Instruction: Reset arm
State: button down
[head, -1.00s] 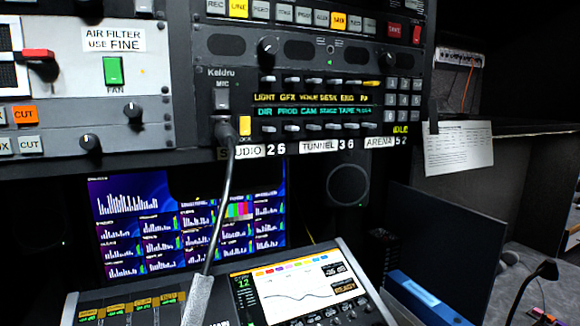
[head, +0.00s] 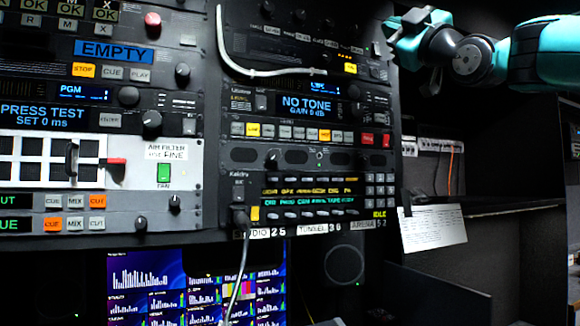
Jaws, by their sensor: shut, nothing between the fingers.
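My gripper (head: 392,38) is at the upper right of the head view, in front of the dark area beside the rack. Its teal and black wrist reaches in from the right edge, and the fingers point left. The gripper is shut and holds nothing. The fingertips are small and lie close to the rack's right edge in the picture; I cannot tell the distance in depth.
The equipment rack (head: 308,156) with knobs and buttons fills the left and middle. A cable (head: 240,268) hangs from its lower panel. Monitor screens (head: 150,290) glow below. A white paper sheet (head: 434,228) hangs at the right, below my arm.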

jog(key=s+a+f+m+g+h+b, duration=0.1)
jog(key=a+f+m+g+h, duration=0.2)
jog(key=f, duration=0.9)
jog(key=s+a+f+m+g+h+b, duration=0.15)
jog(key=f+g, duration=0.25)
jog(key=f, duration=0.8)
jog(key=s+a+f+m+g+h+b, duration=0.1)
jog(key=s+a+f+m+g, duration=0.2)
jog(key=f, duration=0.9)
jog(key=s+d+f+m+g+h+b, duration=0.1)
jog(key=s+f+g+h, duration=0.1)
jog(key=s+f+g, duration=0.4)
jog(key=s+d+f+m+g+h, duration=0.2)
jog(key=s+f+g, duration=0.3)
jog(key=s+f, duration=1.2)
notch_tip(320, 180, down, 3)
jog(key=shift+s+r+g+b, duration=0.1)
jog(key=shift+s+g+b, duration=0.15)
jog(key=shift+g+b, duration=0.15)
jog(key=shift+w+h, duration=0.1)
jog(key=shift+h, duration=0.15)
jog(key=shift+a, duration=0.1)
